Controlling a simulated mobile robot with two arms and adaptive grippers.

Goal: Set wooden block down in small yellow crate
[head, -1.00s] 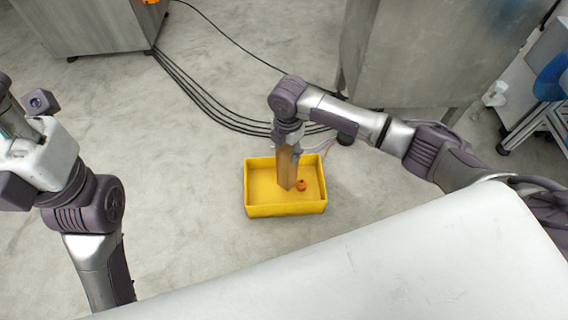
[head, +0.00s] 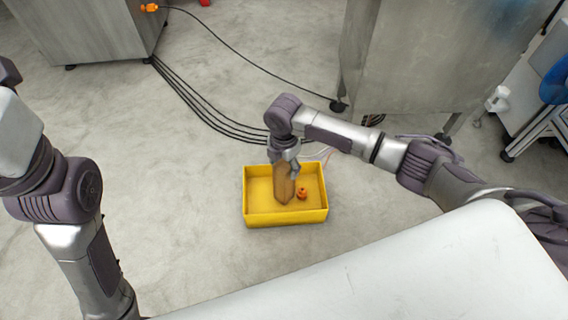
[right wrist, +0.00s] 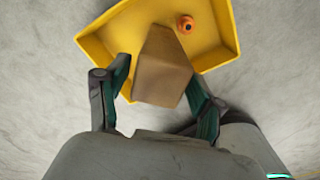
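The wooden block (head: 285,188) stands on end, slightly tilted, inside the small yellow crate (head: 286,217), left of the crate's middle. My right gripper (head: 284,166) is above the crate around the block's upper end. In the right wrist view the block (right wrist: 162,78) lies between the two spread fingers, with a gap clearly visible on the left side. The gripper looks open. The block's lower end seems to be on the crate floor, though exact contact is hard to tell. My left arm is at the left edge; its gripper is out of view.
A small orange object (head: 302,193) lies in the crate just right of the block. Black cables (head: 200,107) run over the floor behind the crate. A grey metal cabinet (head: 430,70) stands behind on the right. Floor left of the crate is free.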

